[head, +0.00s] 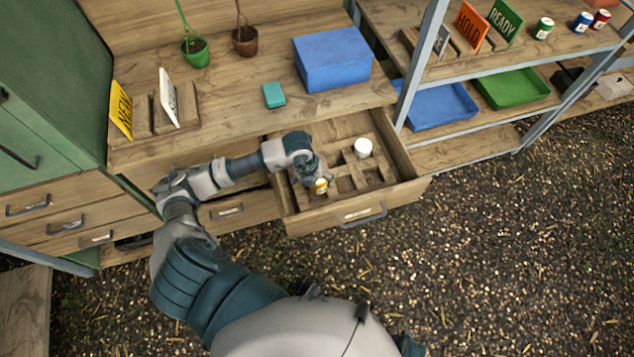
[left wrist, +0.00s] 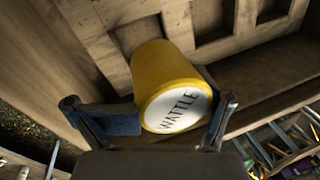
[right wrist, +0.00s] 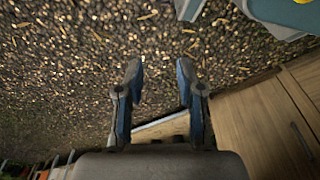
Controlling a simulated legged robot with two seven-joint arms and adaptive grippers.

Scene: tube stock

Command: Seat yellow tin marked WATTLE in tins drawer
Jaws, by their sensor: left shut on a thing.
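The yellow tin marked WATTLE (left wrist: 168,82) is between the fingers of my left gripper (left wrist: 152,112), its white lid facing the wrist camera. In the head view the tin (head: 321,186) is small, at the front left part of the open tins drawer (head: 408,190). My left gripper (head: 307,174) is shut on it, above wooden dividers. In the left wrist view the divider slots (left wrist: 215,20) lie beyond the tin; whether its base touches them I cannot tell. My right gripper (right wrist: 160,85) is open and empty over the gravel floor, seen only in the right wrist view.
A white tin (head: 363,147) stands in the drawer's back right slots. The worktop above holds a blue box (head: 332,60), a teal box (head: 274,95) and sign holders. A metal shelf rack (head: 420,65) stands at right. Gravel floor (head: 480,260) is clear in front.

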